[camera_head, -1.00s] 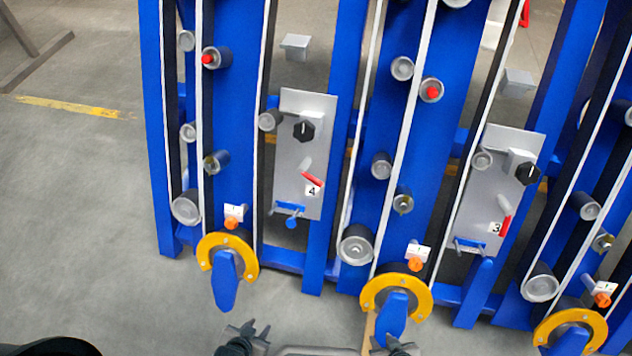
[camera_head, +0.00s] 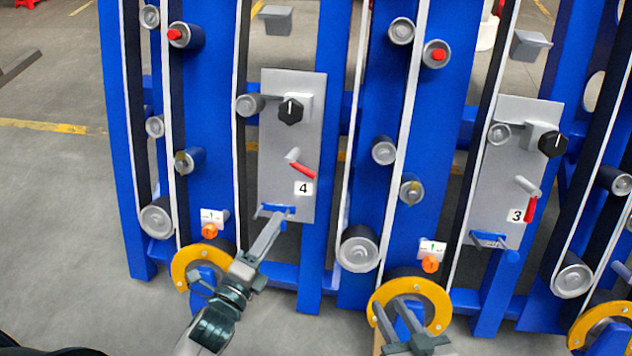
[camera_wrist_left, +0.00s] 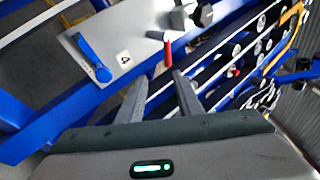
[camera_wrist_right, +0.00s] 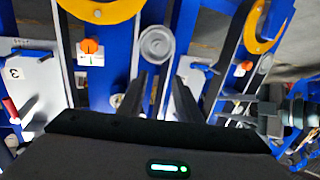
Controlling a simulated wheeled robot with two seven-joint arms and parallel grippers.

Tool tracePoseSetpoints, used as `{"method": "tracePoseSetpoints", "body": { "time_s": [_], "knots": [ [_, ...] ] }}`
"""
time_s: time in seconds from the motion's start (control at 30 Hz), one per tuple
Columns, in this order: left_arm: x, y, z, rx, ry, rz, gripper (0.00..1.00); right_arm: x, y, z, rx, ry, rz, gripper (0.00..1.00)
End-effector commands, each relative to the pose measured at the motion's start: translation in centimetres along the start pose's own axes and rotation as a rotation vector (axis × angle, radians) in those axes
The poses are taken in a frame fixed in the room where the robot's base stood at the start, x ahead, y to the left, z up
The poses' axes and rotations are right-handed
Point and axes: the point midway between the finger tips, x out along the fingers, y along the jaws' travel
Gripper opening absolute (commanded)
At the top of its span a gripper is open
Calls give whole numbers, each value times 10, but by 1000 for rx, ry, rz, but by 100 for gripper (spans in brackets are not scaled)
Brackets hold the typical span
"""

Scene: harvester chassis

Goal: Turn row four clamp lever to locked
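The panel marked 4 (camera_head: 270,142) carries a red-handled lever (camera_head: 303,170), slanting down to the right from a grey pivot. A blue handle (camera_head: 279,208) is at the panel's lower edge, partly hidden by my left gripper. I cannot tell from labels which is the clamp lever. My left gripper (camera_head: 276,219) is in front of the panel's lower edge. In the left wrist view its fingers (camera_wrist_left: 160,88) are apart and empty, with the red lever (camera_wrist_left: 167,52) beyond them and the blue handle (camera_wrist_left: 92,57) left. My right gripper (camera_head: 393,306) is open and empty, before a yellow ring.
The panel marked 3 (camera_head: 505,185) has a similar red lever (camera_head: 531,208) pointing down. Yellow rings (camera_head: 440,300) stick out below the blue uprights. A black knob (camera_head: 290,111) and rollers (camera_head: 358,248) protrude near panel 4.

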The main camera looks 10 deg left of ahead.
Motion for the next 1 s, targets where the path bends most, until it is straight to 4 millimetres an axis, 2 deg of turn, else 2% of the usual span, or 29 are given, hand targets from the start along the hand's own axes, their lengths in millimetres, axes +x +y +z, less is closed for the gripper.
{"method": "tracePoseSetpoints", "body": {
  "time_s": [0.17,0.63,0.83,1.0],
  "knots": [
    [-2,-13,0,70,0,-41,33,-7,-3,-9,1,23,-7,31],
    [3,-13,0,69,0,-40,33,-7,-3,-10,1,26,-7,31],
    [19,-14,0,68,0,-41,33,-6,-4,-12,0,37,-8,31],
    [42,-15,0,68,-1,-42,33,-6,-4,-16,-3,59,-8,31]
  ]
}}
